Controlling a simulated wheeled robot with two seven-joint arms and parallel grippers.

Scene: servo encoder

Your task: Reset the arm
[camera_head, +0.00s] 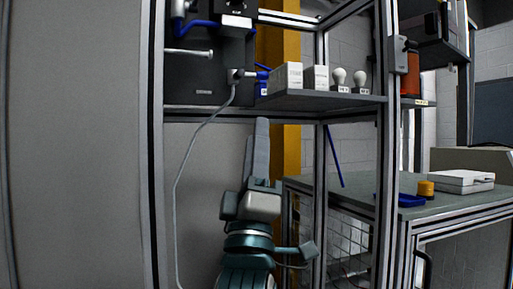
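My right arm (250,262), teal and grey, comes up from the bottom middle. Its gripper (257,150) points up and away in front of the frame's lower opening, with long grey fingers close together. I see nothing between them, but the angle does not show whether they are fully shut. The gripper is below the shelf and apart from it. My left arm and gripper are out of view. A black servo unit (195,75) sits at the upper left in the metal frame. A grey cable (178,190) hangs down from a connector (235,75) at its right side.
A grey shelf (320,101) holds two white boxes (285,78) and two white bulb-like knobs (338,76). Metal posts (158,150) border the opening. A workbench (400,212) at right holds a white case (462,181), a yellow round piece (426,188) and a blue tray (408,200).

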